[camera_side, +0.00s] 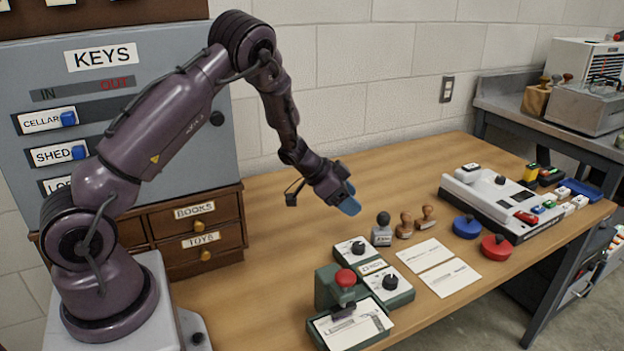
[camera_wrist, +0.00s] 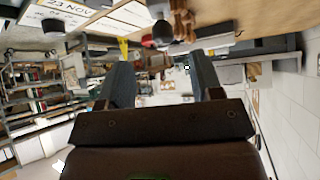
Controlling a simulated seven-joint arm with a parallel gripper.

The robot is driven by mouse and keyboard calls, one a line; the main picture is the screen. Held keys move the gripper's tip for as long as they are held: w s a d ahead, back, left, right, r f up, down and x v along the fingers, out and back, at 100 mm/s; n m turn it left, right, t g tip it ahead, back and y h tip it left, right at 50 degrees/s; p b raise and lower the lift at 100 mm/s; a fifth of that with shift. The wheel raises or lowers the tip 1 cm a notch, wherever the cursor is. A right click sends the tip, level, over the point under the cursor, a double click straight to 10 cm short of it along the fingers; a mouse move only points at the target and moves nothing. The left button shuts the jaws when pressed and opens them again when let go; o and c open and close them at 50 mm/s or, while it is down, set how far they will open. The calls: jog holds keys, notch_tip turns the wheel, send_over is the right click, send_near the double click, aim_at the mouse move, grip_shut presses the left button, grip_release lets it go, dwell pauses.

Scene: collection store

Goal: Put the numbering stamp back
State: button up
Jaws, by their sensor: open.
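My gripper (camera_side: 349,200) is open and empty, held in the air above the table, behind and left of the stamps. In the wrist view its two fingers (camera_wrist: 163,78) stand apart with nothing between them. A grey stamp with a black ball handle (camera_side: 382,232) stands upright on the table; it also shows in the wrist view (camera_wrist: 162,32). Two wooden-handled stamps (camera_side: 404,226) stand to its right. A green device with a red knob (camera_side: 345,279) stands at the front, a white form on its base. I cannot tell which of these is the numbering stamp.
Two green boxes with black knobs (camera_side: 404,290) flank a date label. White cards (camera_side: 450,277), a blue pad (camera_side: 467,227) and a red pad (camera_side: 496,247) lie to the right. A white machine (camera_side: 500,212) stands farther right. The table's back middle is clear. A key cabinet (camera_side: 150,60) stands left.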

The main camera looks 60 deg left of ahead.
jog(key=s+d+r+g+h, duration=0.1)
jog(key=s+d+r, duration=0.4)
jog(key=r, duration=0.4)
jog(key=s+d+r+g+h, duration=0.15)
jog(key=s+d+r, duration=0.25)
jog(key=d+r, duration=0.4)
jog(key=s+r+n+y, duration=0.2)
jog(key=s+r+y, duration=0.1)
jog(key=s, duration=0.6)
jog(key=s+d+r+n+y, duration=0.1)
jog(key=s+r+n+y, duration=0.1)
jog(key=s, duration=0.8)
jog(key=shift+r+y, duration=0.55)
jog(key=shift+r, duration=0.35)
jog(key=shift+d, duration=0.1)
